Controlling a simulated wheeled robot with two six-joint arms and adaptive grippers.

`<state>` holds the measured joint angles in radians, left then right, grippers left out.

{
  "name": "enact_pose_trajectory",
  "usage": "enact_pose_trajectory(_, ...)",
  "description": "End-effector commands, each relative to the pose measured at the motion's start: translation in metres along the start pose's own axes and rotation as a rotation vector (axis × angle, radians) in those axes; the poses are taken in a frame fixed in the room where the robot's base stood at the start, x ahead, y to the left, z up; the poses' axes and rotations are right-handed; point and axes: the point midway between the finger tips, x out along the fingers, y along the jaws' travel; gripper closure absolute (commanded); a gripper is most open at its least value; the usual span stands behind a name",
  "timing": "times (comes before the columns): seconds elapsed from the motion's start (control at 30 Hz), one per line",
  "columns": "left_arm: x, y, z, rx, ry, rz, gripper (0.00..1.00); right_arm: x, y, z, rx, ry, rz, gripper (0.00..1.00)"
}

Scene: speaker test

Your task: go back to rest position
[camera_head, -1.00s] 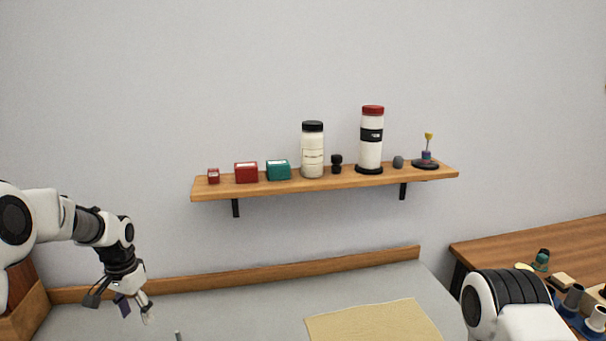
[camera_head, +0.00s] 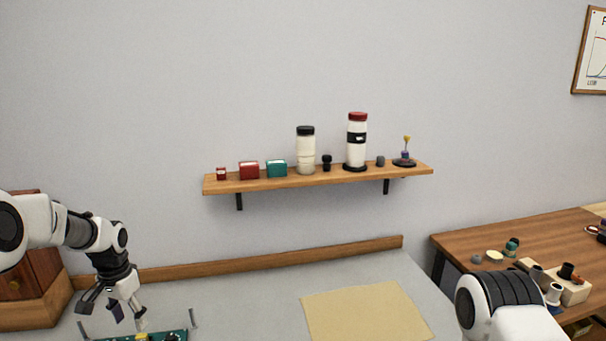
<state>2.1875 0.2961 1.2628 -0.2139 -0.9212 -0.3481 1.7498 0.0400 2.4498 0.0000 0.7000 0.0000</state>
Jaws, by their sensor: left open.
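My left gripper (camera_head: 112,310) hangs at the lower left above the grey table (camera_head: 245,305), with its fingers apart and nothing seen between them. Below it, at the bottom edge, a green circuit board (camera_head: 172,336) with several parts on it is partly in view, with thin upright metal posts beside it. Whether the fingers touch the board cannot be told. My right arm shows only as a white and black link at the lower right; its gripper is out of view.
A tan mat (camera_head: 366,312) lies on the table. A wall shelf (camera_head: 320,179) bears jars and small boxes. A wooden side table (camera_head: 510,240) at the right holds several small items. A wooden cabinet (camera_head: 40,270) stands at the left. The table's middle is clear.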

Motion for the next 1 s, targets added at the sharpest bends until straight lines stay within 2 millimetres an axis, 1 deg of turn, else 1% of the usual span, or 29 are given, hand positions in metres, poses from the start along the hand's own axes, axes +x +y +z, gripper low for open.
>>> enact_pose_trajectory(0.03,0.003,0.0,0.001,0.0,-0.003,0.001,0.43,0.001,0.0,0.0,0.0,0.0,0.0,0.47)
enact_pose_trajectory(0.1,0.022,0.002,0.004,0.003,-0.024,0.004,0.43,0.009,0.0,0.0,0.0,0.0,0.0,0.47)
enact_pose_trajectory(0.23,0.05,0.009,0.009,0.015,-0.062,0.005,0.43,0.017,0.0,0.0,0.0,0.0,0.0,0.47)
enact_pose_trajectory(0.37,0.081,0.022,0.022,0.033,-0.121,0.017,0.43,0.025,0.0,0.0,0.0,0.001,0.0,0.47)
enact_pose_trajectory(0.47,0.109,0.035,0.039,0.048,-0.18,0.035,0.43,0.031,0.0,0.0,0.0,0.001,0.0,0.47)
enact_pose_trajectory(0.57,0.142,0.053,0.06,0.065,-0.244,0.056,0.43,0.039,0.0,0.0,0.0,0.0,0.0,0.47)
enact_pose_trajectory(0.67,0.182,0.074,0.087,0.082,-0.303,0.079,0.43,0.048,0.0,0.0,0.0,0.0,0.0,0.47)
enact_pose_trajectory(0.77,0.232,0.103,0.127,0.093,-0.363,0.105,0.43,0.061,0.0,0.0,0.0,0.0,0.0,0.47)
enact_pose_trajectory(0.8,0.256,0.118,0.147,0.094,-0.385,0.115,0.43,0.067,0.001,0.0,0.0,0.0,0.0,0.47)
enact_pose_trajectory(0.87,0.29,0.142,0.183,0.088,-0.412,0.13,0.43,0.076,0.001,0.0,0.0,0.0,0.0,0.47)
enact_pose_trajectory(0.9,0.31,0.158,0.21,0.079,-0.425,0.137,0.43,0.082,0.001,0.0,0.0,0.0,0.0,0.47)
enact_pose_trajectory(0.97,0.337,0.182,0.252,0.054,-0.433,0.142,0.43,0.091,0.001,0.0,0.0,0.0,0.0,0.47)
enact_pose_trajectory(1.0,0.35,0.198,0.282,0.03,-0.432,0.141,0.43,0.096,0.001,0.0,0.0,0.0,0.0,0.47)
